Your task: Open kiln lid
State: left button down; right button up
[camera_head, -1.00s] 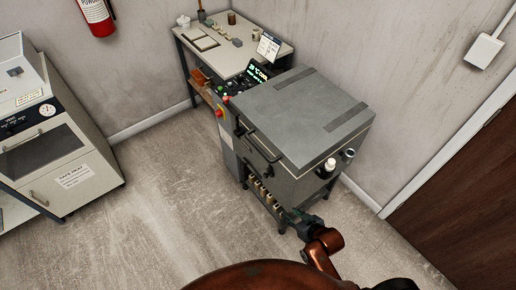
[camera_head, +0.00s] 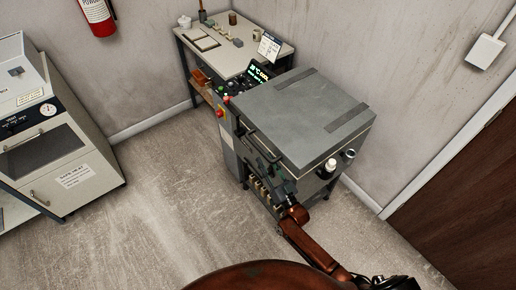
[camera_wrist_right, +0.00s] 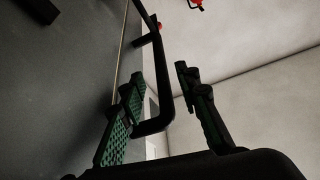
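The grey kiln (camera_head: 300,172) stands against the back wall, and its flat lid (camera_head: 305,112) is down. A dark bar handle (camera_head: 256,145) runs along the lid's front edge. My right gripper (camera_head: 271,166) is at the kiln's front, by the right end of the handle. In the right wrist view, the gripper's two fingers (camera_wrist_right: 160,98) are apart, and the handle (camera_wrist_right: 163,85) passes in the gap between them. I cannot tell whether either finger touches it. My left gripper is out of view.
A control display (camera_head: 258,72) and a red button (camera_head: 220,112) are at the kiln's left. A table (camera_head: 240,57) with small items stands behind. The floor (camera_head: 170,190) at left is clear.

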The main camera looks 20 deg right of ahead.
aim_at(258, 147)
jog(key=x, duration=0.6)
jog(key=shift+w+a+r, duration=0.1)
jog(key=shift+w, duration=0.15)
jog(key=shift+c, duration=0.4)
grip_shut()
